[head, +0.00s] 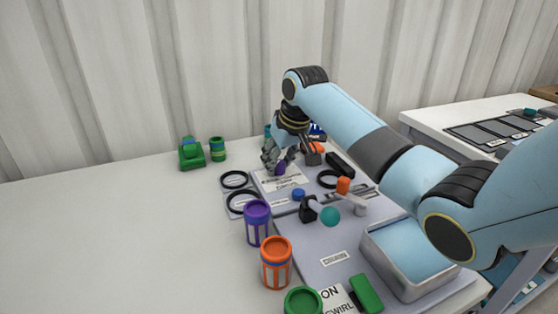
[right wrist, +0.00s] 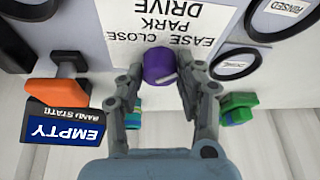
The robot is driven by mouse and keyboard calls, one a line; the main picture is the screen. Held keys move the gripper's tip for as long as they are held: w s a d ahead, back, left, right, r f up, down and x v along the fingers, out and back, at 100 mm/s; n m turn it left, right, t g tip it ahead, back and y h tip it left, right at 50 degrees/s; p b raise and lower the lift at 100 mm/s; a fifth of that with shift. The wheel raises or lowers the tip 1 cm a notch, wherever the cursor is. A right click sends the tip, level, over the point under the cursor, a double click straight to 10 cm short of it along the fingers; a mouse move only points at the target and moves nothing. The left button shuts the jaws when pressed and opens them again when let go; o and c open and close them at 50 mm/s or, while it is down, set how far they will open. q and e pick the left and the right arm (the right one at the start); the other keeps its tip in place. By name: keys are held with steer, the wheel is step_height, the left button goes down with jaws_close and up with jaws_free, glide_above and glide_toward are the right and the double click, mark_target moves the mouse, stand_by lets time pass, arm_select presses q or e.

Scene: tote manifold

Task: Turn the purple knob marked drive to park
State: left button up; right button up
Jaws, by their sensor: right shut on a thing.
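The purple knob (head: 281,167) stands on the manifold panel beside a white label (head: 284,181). In the right wrist view the knob (right wrist: 160,65) sits between the fingertips of my right gripper (right wrist: 160,76), which is shut on it. A pale line shows on the knob's lower side there. The label (right wrist: 165,25) reads DRIVE, PARK and EASE CLOSE; which word the knob points to I cannot tell. In the head view my right gripper (head: 275,158) reaches the knob from behind, partly covering it. My left gripper is out of view.
An orange lever and an EMPTY sign (right wrist: 62,130) are close to the gripper. A teal-ended handle (head: 330,215), a metal bin (head: 370,245) and black rings (head: 242,201) are on the panel. Purple (head: 257,222) and orange (head: 276,262) jars stand at its left. The table's left is clear.

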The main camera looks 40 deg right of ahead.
steer(key=shift+r+n+y+p, duration=0.2)
steer(key=shift+n+y+p, duration=0.2)
steer(key=shift+n+p, duration=0.85)
steer(key=shift+c, duration=0.4)
steer(key=shift+d+n+y+p, duration=0.1)
steer(key=shift+n+y+p, duration=0.4)
steer(key=shift+n+p, duration=0.55)
steer(key=n, duration=0.2)
steer(key=shift+w+f+n+g+y, duration=0.1)
steer(key=shift+f+n+g+y, duration=0.1)
steer(key=shift+n+g+y, duration=0.15)
steer(key=shift+n+g+y+b, duration=0.35)
steer(key=shift+n+y, duration=0.1)
steer(key=shift+n, duration=0.7)
steer(key=o, duration=1.1)
steer(key=shift+o, duration=0.2)
